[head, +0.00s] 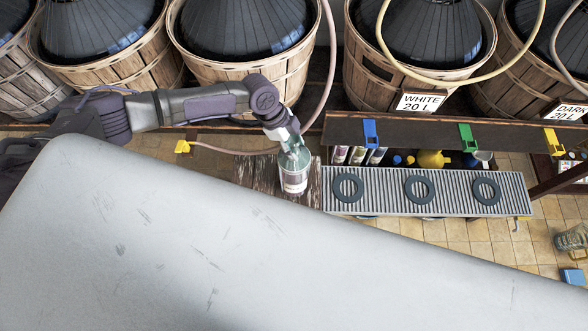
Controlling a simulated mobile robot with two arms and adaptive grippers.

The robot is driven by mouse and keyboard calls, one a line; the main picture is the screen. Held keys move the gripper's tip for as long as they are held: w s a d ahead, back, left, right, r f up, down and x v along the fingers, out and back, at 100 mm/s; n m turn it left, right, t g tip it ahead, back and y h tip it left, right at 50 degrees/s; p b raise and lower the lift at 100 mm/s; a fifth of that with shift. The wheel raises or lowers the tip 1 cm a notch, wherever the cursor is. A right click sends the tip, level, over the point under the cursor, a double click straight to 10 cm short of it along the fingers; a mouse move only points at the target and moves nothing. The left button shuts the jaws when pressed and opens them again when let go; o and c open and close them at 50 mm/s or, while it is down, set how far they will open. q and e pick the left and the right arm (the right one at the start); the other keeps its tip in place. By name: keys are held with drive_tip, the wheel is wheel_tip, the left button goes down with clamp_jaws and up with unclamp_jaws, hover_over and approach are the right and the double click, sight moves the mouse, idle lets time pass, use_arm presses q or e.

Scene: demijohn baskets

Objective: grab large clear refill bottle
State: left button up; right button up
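A clear, greenish bottle with a pale label (294,179) stands upright on a weathered wooden stand (258,172) in the middle of the head view. My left arm reaches in from the left, and its gripper (288,141) is at the bottle's neck from above. The fingers overlap the top of the bottle. They are too small in the view to tell whether they are closed on the neck. My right gripper is not in view.
A ribbed metal tray (425,207) with dark rings stands right of the bottle. Above it, a dark shelf (440,132) carries blue, green and yellow clips. Large dark demijohns in wooden baskets (240,82) line the back. A hose with a yellow clip (182,147) runs behind the bottle.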

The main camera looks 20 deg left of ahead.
sight(294, 137)
use_arm(q)
drive_tip(key=shift+s, duration=0.1)
clamp_jaws()
drive_tip(key=shift+r, duration=0.15)
drive_tip(key=shift+w+r, duration=0.25)
drive_tip(key=shift+r, duration=0.8)
wheel_tip(294, 137, up, 2)
drive_tip(key=shift+b, duration=0.3)
drive_tip(key=s+d+r, duration=0.4)
drive_tip(key=s+r, duration=0.2)
drive_tip(key=s, duration=0.4)
drive_tip(key=shift+s+d+r, duration=0.3)
drive_tip(key=shift+s+r, duration=0.05)
drive_tip(key=shift+s, duration=0.05)
